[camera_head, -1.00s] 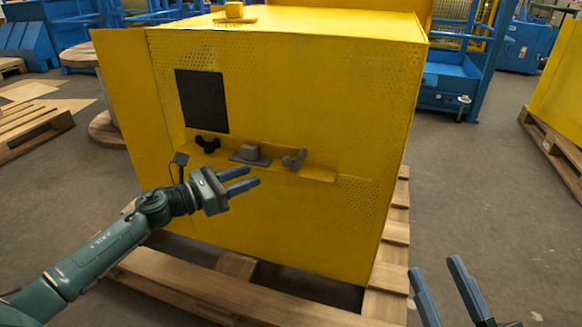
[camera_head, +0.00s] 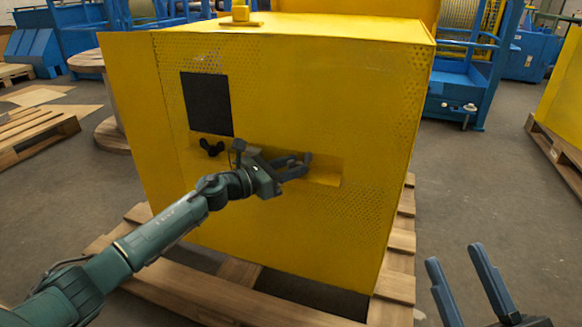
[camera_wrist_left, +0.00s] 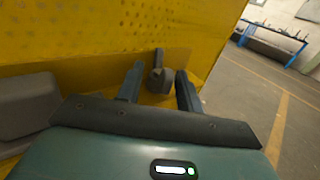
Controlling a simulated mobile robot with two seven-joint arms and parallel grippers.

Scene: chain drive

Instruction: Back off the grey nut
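The grey nut (camera_wrist_left: 159,77), a wing-shaped piece with one wing pointing up, sits on the yellow ledge at the panel in the left wrist view. My left gripper (camera_head: 298,166) is at the ledge, fingers apart and pointing at the nut. In the left wrist view, the fingers (camera_wrist_left: 160,88) stand on either side of the nut, and I see no clear contact. In the head view, the gripper largely hides the nut. My right gripper (camera_head: 455,263) is open and empty at the lower right, away from the machine.
A black wing nut (camera_head: 212,148) is left of my left gripper. A grey block (camera_wrist_left: 25,105) sits on the ledge close beside the gripper. The yellow housing (camera_head: 330,90) stands on a wooden pallet (camera_head: 398,262).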

